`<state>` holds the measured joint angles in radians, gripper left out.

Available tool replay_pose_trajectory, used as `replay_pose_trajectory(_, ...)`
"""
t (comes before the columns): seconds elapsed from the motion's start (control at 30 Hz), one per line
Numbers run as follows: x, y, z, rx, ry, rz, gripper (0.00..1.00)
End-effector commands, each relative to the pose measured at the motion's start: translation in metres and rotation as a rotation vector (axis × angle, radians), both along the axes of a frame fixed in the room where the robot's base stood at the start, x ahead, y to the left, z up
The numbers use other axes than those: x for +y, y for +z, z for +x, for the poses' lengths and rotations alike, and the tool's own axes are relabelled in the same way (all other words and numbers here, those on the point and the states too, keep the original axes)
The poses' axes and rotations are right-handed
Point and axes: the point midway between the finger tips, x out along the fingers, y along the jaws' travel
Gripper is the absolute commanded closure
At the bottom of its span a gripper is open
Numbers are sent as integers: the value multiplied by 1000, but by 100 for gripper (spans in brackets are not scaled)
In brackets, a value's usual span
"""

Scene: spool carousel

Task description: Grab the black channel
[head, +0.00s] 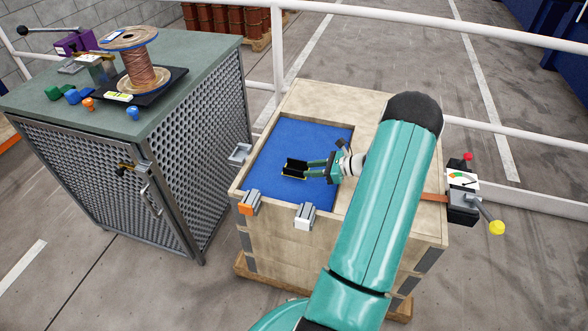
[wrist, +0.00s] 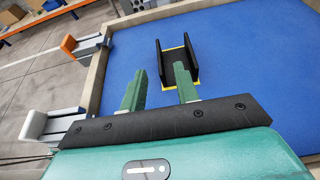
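The black channel (wrist: 162,64) is a U-shaped piece with two upright walls. It lies on a yellow-edged patch (wrist: 174,88) on the blue surface of the wooden crate. In the head view the channel (head: 291,167) sits just left of my gripper (head: 308,169). In the wrist view my gripper (wrist: 158,67) has its green fingers spread apart with nothing between them that I can see held. The right finger overlaps the channel's inside in the picture; the left finger is left of its left wall. Contact and height above the channel cannot be told.
The crate's wooden rim (head: 339,206) surrounds the blue surface (head: 262,180). Grey clamps with orange (head: 248,204) and white (head: 305,217) ends sit on the rim. A cabinet (head: 215,105) with a wire spool (head: 143,72) stands left. A lever box (head: 463,203) is at right.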

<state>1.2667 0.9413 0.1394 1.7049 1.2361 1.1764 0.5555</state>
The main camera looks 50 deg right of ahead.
Motion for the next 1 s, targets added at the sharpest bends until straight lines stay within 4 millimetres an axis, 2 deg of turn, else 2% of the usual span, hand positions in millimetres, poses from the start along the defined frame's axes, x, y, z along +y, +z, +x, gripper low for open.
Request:
replay_pose_trajectory(0.1,7,-6,14,1,0,0,69)
replay_pose_trajectory(0.37,18,-13,31,1,3,0,69)
replay_pose_trajectory(0.6,33,-25,60,0,4,1,69)
replay_pose_trajectory(0.87,35,-27,63,0,3,-1,69)
replay_pose_trajectory(1.0,35,-26,63,1,4,-1,97)
